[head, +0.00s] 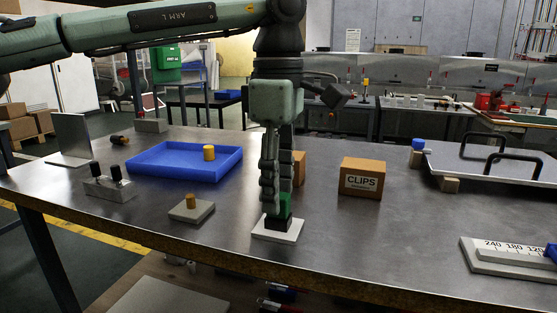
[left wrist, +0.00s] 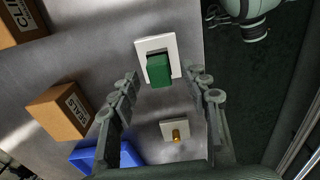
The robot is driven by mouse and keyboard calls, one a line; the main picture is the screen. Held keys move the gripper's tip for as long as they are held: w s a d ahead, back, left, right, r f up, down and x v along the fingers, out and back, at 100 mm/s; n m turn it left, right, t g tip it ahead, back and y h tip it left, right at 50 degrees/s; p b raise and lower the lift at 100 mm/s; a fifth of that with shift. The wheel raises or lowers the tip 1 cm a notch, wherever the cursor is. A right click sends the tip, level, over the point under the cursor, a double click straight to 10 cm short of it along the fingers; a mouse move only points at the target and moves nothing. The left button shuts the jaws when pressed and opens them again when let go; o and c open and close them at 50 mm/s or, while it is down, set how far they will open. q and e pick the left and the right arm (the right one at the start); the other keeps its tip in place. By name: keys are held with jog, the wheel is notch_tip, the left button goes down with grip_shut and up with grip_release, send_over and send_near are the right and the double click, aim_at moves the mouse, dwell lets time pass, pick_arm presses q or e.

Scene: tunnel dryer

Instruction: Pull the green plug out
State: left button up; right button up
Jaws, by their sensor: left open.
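The green plug (head: 284,211) stands upright on a pale square plate (head: 278,231) near the front edge of the table. In the left wrist view the green plug (left wrist: 159,71) shows as a green block on the white plate (left wrist: 172,46). My left gripper (head: 270,204) points down at the plug, and its fingers hide part of it in the head view. In the left wrist view my left gripper (left wrist: 165,82) is open, with one finger on each side of the plug and a gap on both sides. My right gripper is in neither view.
A plate with a yellow peg (head: 191,210) and a blue tray (head: 172,172) lie to the left. A block with black knobs (head: 109,187) is further left. A CLIPS box (head: 362,178) stands to the right; another box (head: 299,168) is behind the gripper.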

pick_arm(q)
jog(key=shift+f, duration=1)
jog(key=shift+c, duration=0.3)
grip_shut()
